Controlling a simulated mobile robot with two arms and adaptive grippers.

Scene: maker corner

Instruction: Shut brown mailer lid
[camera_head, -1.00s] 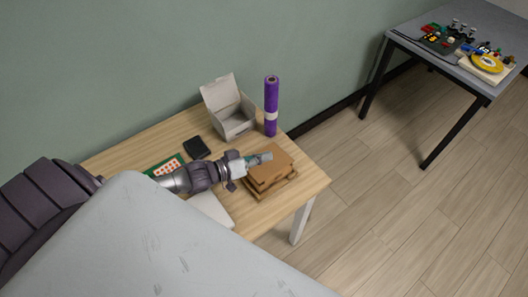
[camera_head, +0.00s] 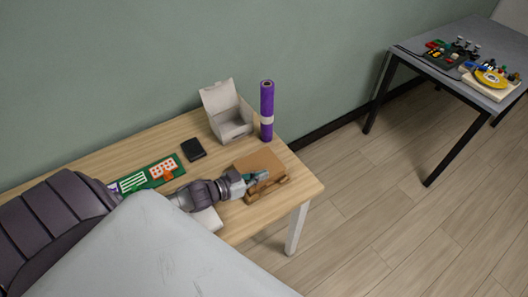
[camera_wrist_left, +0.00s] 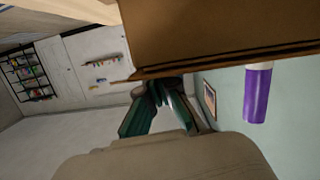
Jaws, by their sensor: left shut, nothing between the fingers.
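The brown mailer (camera_head: 258,161) lies near the right end of the wooden table in the head view. Its lid is a flat brown panel at the back, and a rough brown edge shows in front. I cannot tell how far the lid stands open. My left gripper (camera_head: 259,178) is at the mailer's front left side, its fingers shut and empty, overlapping its front edge in the view. In the left wrist view brown cardboard (camera_wrist_left: 220,30) fills the top, close to the shut fingers (camera_wrist_left: 160,92). Contact is unclear. My right gripper is not in view.
Behind the mailer stand an open white box (camera_head: 232,124) and an upright purple roll (camera_head: 267,105). A black item (camera_head: 193,149), a green board (camera_head: 140,179) and a white item (camera_head: 207,219) lie to the left. A grey table (camera_head: 410,48) with parts stands far right.

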